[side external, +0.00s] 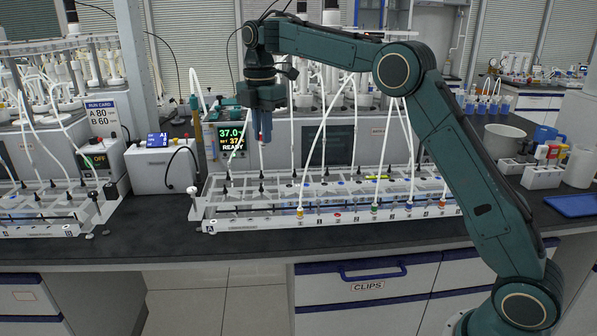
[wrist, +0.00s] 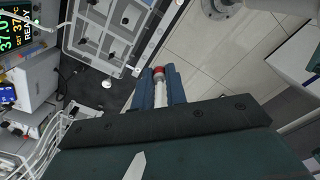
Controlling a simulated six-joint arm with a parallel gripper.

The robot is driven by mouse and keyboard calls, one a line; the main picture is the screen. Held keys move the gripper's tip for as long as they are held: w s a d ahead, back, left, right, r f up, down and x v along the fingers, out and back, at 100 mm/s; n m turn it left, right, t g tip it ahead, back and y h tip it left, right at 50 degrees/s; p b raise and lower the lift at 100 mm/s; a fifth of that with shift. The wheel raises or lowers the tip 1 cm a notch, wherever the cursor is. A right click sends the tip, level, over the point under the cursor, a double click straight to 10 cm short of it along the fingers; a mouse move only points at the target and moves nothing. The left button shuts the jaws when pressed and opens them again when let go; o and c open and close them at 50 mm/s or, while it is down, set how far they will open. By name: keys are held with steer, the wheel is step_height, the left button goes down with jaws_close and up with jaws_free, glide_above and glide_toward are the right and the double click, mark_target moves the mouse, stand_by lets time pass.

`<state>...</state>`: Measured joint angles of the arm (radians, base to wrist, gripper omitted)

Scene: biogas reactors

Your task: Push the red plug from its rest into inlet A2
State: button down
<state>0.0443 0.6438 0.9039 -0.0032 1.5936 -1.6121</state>
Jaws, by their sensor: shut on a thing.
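My gripper (side external: 262,128) hangs high above the left part of the white rack (side external: 250,224), pointing down, clear of it. Its blue fingers are shut on the red plug (wrist: 158,71), whose red end shows between the fingertips in the wrist view. A pale stem or tube of the plug runs back between the fingers. In the side view the plug is mostly hidden by the fingers. A red spot (side external: 337,214) shows on the rack's front rail, with no plug standing there. The rack is marked A at its front left corner; I cannot make out which hole is A2.
Yellow (side external: 300,212), green (side external: 374,208) and blue (side external: 408,206) plugs stand along the front rail, with white tubes rising behind. A display unit (side external: 231,140) stands behind the rack. A second rack (side external: 40,222) is at left. The dark counter front (side external: 250,250) is clear.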

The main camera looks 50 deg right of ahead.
steer(key=shift+r, duration=1.05)
stand_by(0.4)
steer(key=shift+r, duration=0.6)
steer(key=shift+s+d, duration=0.1)
steer(key=shift+d, duration=0.05)
steer(key=s+d, duration=1.3)
stand_by(1.5)
steer(key=shift+a+f, duration=0.1)
